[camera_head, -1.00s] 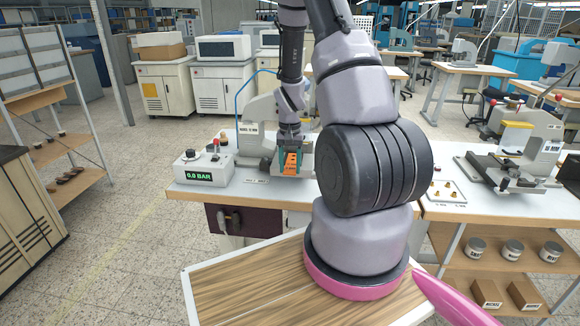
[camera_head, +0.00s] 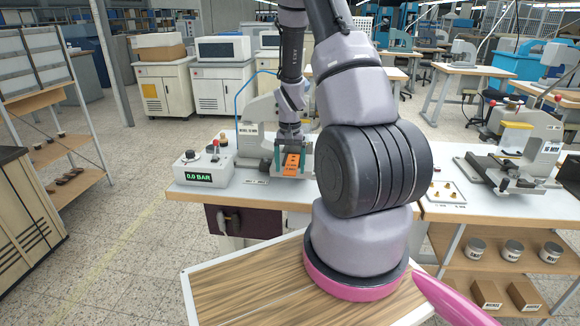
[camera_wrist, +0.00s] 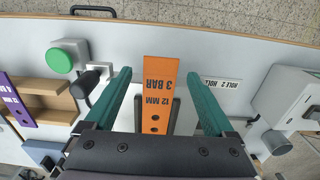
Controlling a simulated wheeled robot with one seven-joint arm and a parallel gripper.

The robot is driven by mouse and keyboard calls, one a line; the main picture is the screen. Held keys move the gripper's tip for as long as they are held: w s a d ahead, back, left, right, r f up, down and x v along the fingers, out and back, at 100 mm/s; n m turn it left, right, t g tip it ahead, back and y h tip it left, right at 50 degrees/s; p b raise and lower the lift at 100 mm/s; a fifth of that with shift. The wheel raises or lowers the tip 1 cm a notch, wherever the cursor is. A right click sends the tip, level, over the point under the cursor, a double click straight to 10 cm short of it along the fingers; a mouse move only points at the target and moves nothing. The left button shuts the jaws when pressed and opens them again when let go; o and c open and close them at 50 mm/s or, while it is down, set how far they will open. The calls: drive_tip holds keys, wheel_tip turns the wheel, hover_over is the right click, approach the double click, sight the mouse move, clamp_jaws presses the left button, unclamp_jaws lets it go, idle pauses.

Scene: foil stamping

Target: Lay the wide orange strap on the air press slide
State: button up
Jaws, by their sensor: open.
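The wide orange strap (camera_wrist: 161,80) reads "12 MM 3 BAR" and has holes near one end. It lies flat between the green fingers of my gripper (camera_wrist: 160,76), which is open, with a gap on each side. A grey metal part (camera_wrist: 173,112), seemingly the air press slide, shows beneath and beside the strap. In the head view, the strap (camera_head: 291,165) sits at the front of the air press (camera_head: 262,115), below my gripper (camera_head: 290,168). My arm hides the press's right side, and the gripper body hides the strap's near end in the wrist view.
A pressure box (camera_head: 204,172) reading 0.0 BAR stands left of the press. The wrist view shows a green button (camera_wrist: 58,62), a black knob (camera_wrist: 84,84) and a purple strap (camera_wrist: 17,102) by a wooden rack (camera_wrist: 50,88). Another press (camera_head: 525,145) stands at the right.

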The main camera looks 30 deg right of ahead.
wheel_tip(320, 180, up, 11)
drive_tip(key=shift+f, duration=0.15)
idle(0.6)
drive_tip(key=s+a+r+n+t+y, duration=0.1)
drive_tip(key=s+a+r+t, duration=0.2)
drive_tip(key=r, duration=0.7)
drive_tip(key=s+a+r+t, duration=0.1)
drive_tip(key=s+a+r, duration=0.35)
drive_tip(key=r, duration=0.45)
drive_tip(key=s+a+r+t, duration=0.1)
drive_tip(key=s+a+r, duration=0.2)
drive_tip(key=s, duration=0.3)
drive_tip(key=s+a+r+n+t+y, duration=0.1)
drive_tip(key=s+a+r+t, duration=0.1)
drive_tip(key=s+r, duration=0.4)
drive_tip(key=shift+s+a+r+n, duration=0.2)
drive_tip(key=shift+s+a+n, duration=0.15)
drive_tip(key=shift+a, duration=0.3)
